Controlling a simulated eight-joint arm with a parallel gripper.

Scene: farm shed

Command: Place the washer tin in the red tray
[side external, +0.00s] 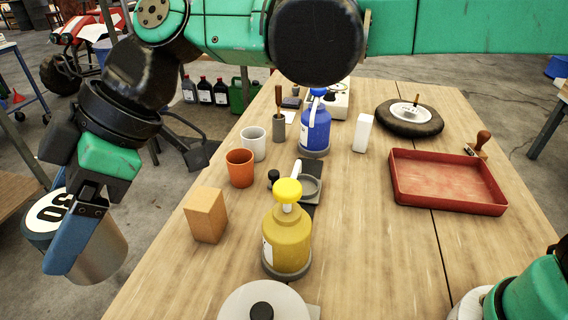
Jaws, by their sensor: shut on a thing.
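My gripper (80,225) hangs at the left, beyond the table's left edge. It is shut on a metal tin (103,248) with a blue band and a white label reading 30, probably the washer tin. The tin is tilted and held in the air, partly hidden by a blue finger. The red tray (447,205) lies on the right side of the table. It is shallow, rectangular and empty, well apart from my gripper.
Between them on the wooden table (370,270) stand an orange block (205,215), an orange cup (240,167), a pale cup (253,143), a yellow pump can (287,240), a blue pump can (315,130) and a white block (363,133). A stamp (480,144) stands behind the tray.

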